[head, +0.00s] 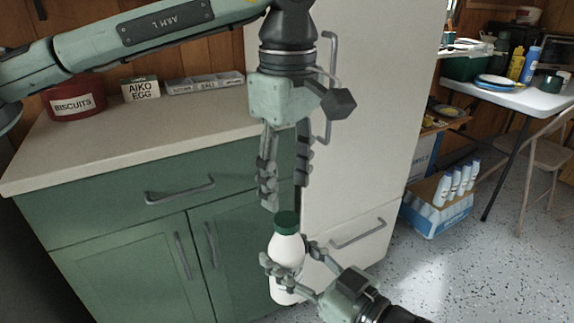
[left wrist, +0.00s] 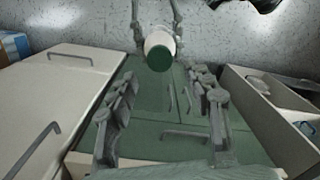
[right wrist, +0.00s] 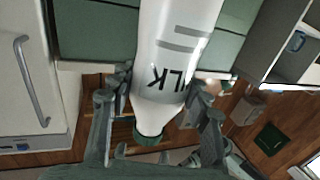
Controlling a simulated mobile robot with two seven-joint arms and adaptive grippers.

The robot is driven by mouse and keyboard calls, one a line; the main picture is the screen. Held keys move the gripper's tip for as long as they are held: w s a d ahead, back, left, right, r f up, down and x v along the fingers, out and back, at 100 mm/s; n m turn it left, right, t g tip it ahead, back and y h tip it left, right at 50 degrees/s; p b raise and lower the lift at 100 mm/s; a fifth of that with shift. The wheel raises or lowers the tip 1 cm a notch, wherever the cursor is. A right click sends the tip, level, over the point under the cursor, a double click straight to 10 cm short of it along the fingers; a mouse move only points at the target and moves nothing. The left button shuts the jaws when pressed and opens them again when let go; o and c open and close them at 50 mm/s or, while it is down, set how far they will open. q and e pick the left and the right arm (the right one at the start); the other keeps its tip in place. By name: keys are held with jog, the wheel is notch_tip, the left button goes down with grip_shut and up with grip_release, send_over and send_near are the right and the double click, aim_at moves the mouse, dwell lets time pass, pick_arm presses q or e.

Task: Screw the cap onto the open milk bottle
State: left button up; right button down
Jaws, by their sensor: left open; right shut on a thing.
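The white milk bottle (head: 288,250) stands upright in the air in front of the green cabinet. A dark green cap (head: 287,222) sits on its neck; how tightly it is seated I cannot tell. My right gripper (head: 290,262) is shut around the bottle's body from the lower right. In the right wrist view the bottle (right wrist: 178,50) shows its MILK lettering, with the cap (right wrist: 149,138) at its end. My left gripper (head: 284,202) is open, pointing down just above the cap. In the left wrist view the cap (left wrist: 160,58) lies beyond the open fingers.
A tall pale fridge (head: 365,120) stands behind the grippers. A crate of bottles (head: 437,218) sits on the floor at right.

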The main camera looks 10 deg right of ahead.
pick_arm(q)
jog(key=n, duration=0.5)
jog(key=shift+r, duration=0.2)
jog(key=n, duration=0.8)
jog(key=shift+r, duration=0.2)
jog(key=n, duration=0.2)
jog(key=shift+r+n, duration=0.1)
jog(key=shift+n, duration=0.3)
jog(key=n, duration=0.4)
jog(key=shift+r+n, duration=0.15)
jog(key=shift+n, duration=0.25)
jog(key=n, duration=0.2)
jog(key=shift+r+n, duration=0.1)
jog(key=shift+n, duration=0.3)
jog(key=n, duration=0.4)
jog(key=shift+r, duration=0.1)
jog(key=n, duration=0.4)
jog(key=shift+r, duration=0.15)
